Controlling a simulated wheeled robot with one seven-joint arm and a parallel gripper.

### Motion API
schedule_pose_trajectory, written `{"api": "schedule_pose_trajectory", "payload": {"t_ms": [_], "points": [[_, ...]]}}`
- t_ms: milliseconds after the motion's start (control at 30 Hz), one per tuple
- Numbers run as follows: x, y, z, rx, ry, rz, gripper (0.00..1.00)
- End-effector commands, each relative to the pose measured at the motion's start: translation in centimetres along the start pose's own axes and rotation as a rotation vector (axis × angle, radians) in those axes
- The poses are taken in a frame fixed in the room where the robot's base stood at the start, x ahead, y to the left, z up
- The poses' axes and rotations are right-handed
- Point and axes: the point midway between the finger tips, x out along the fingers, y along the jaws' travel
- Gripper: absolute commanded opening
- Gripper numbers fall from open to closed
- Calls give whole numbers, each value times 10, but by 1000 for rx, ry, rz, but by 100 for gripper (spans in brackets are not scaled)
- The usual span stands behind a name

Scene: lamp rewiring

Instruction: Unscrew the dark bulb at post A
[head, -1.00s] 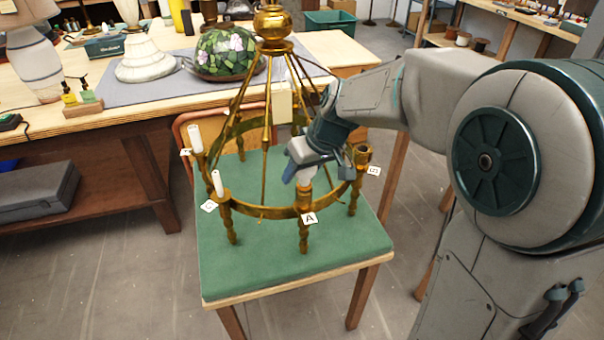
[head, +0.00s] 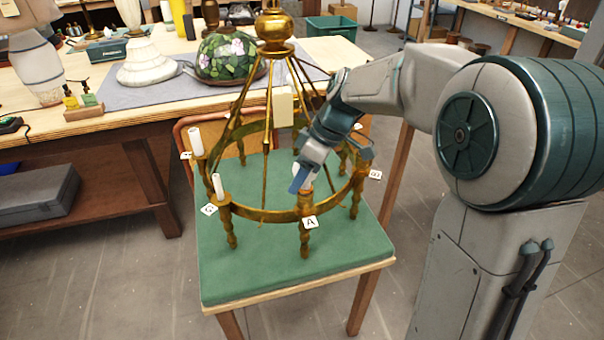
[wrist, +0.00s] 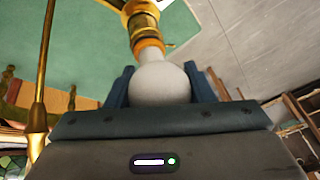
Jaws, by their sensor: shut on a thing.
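The brass chandelier (head: 263,214) stands on a green padded table. Post A, marked by a white tag (head: 309,222), is at its front. My gripper (head: 301,177) is at the top of post A, coming in from the upper right. In the wrist view a round whitish bulb (wrist: 160,84) sits between the two blue fingers of my gripper (wrist: 161,88), which are shut on it. The bulb's base meets the brass socket of post A (wrist: 146,32); whether its thread is still engaged cannot be told. In the head view the gripper mostly hides the bulb.
White candle sleeves (head: 218,186) stand on the posts to the left. The chandelier's slanted rods and central stem (head: 266,120) rise close to my arm. The green table (head: 260,265) is clear in front. A workbench with lamps stands behind.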

Motion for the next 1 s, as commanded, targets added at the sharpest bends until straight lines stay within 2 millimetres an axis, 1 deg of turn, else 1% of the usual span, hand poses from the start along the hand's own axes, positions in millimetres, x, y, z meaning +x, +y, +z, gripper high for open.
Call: {"api": "schedule_pose_trajectory", "payload": {"t_ms": [133, 467, 567, 800, 867, 1000], "points": [[0, -1, 1, -92, -21, -40, 28], [0, -1, 1, -113, -25, -49, 28], [-1, -1, 0, -195, -41, -84, 28], [-3, -3, 1, -540, -110, -229, 28], [-1, -4, 3, -540, -111, -226, 28], [-3, -4, 2, -537, -110, -223, 28]]}}
